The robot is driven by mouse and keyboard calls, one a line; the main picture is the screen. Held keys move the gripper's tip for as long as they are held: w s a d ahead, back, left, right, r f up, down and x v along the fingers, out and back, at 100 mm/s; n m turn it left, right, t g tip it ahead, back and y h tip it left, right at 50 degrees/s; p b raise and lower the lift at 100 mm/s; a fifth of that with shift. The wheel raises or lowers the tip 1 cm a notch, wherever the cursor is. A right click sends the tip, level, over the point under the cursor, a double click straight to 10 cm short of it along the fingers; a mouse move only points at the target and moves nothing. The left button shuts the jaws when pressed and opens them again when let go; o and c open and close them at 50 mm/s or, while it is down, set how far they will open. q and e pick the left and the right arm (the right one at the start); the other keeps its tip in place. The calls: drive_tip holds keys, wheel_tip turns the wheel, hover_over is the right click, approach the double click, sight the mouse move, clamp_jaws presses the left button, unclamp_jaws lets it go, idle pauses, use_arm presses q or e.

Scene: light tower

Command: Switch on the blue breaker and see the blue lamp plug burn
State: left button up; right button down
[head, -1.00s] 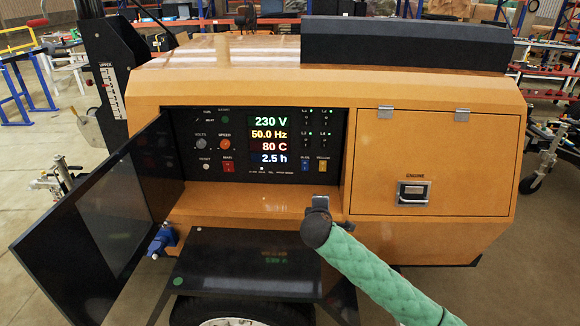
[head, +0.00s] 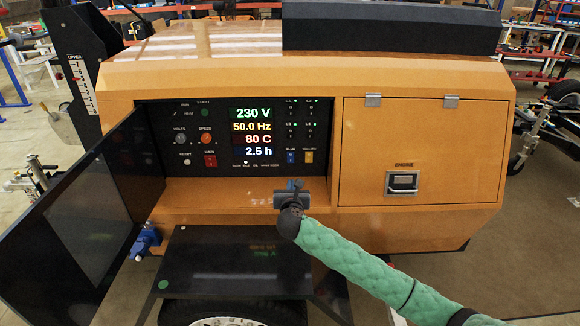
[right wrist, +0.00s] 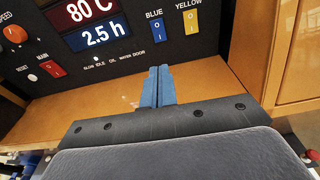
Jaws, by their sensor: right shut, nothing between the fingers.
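The blue breaker (head: 290,157) is a small blue rocker switch at the lower right of the dark control panel. It also shows in the right wrist view (right wrist: 157,28) under the label BLUE; I cannot tell its position. My right gripper (head: 291,186) is shut and empty, just below and in front of the blue breaker, apart from it. Its blue fingertips (right wrist: 157,74) point toward the panel. A blue plug (head: 145,241) sits at the lower left, below the panel opening; I see no clear glow on it. My left gripper is not in view.
The yellow breaker (right wrist: 191,22) is close beside the blue one. The red main switch (head: 210,161) is further left. An open dark door (head: 85,215) stands left of the panel. A black shelf (head: 235,270) is below, and a closed engine door (head: 420,150) is right.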

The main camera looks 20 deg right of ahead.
drive_tip(key=shift+s+r, duration=0.1)
idle(0.3)
drive_tip(key=p, duration=0.4)
approach(291, 162)
drive_tip(key=x, duration=0.6)
drive_tip(key=shift+w, duration=0.2)
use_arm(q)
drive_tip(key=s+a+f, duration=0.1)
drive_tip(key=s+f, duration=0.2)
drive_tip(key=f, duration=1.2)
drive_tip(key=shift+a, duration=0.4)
use_arm(e)
drive_tip(key=shift+w, duration=0.25)
drive_tip(key=shift+w, duration=0.1)
drive_tip(key=shift+d, duration=0.1)
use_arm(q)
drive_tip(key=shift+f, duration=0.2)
